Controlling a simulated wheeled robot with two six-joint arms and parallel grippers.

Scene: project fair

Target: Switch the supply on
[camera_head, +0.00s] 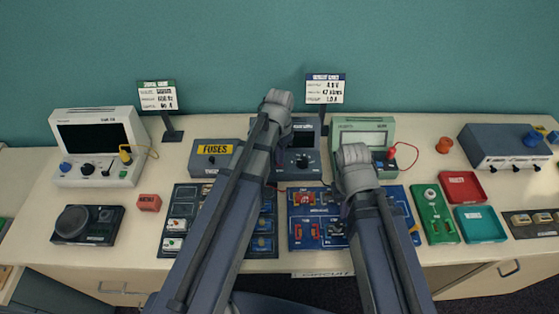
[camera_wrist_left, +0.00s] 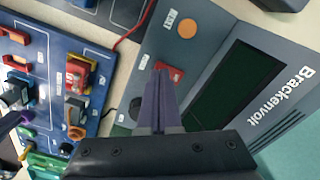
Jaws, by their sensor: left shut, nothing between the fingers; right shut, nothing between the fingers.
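The dark grey bench supply (camera_head: 300,168) stands at the back middle of the table, partly covered by my left arm. In the left wrist view the supply (camera_wrist_left: 222,38) shows a dark screen, a round orange button (camera_wrist_left: 187,28) and a small red switch (camera_wrist_left: 176,73). My left gripper (camera_wrist_left: 160,72) is shut and empty, its fingertips right at the red switch. I cannot tell whether they touch it or which way the switch is set. My right gripper (camera_head: 352,200) is shut, over the right side of the blue circuit board (camera_head: 296,238); its fingertips are largely hidden by the arm.
Left of the supply are the FUSES box (camera_head: 214,153) and a white meter (camera_head: 98,150). A green instrument (camera_head: 382,132) stands close on the right. Red (camera_head: 478,177) and teal (camera_head: 490,238) trays lie further right. A red wire (camera_wrist_left: 133,32) runs near my left fingers.

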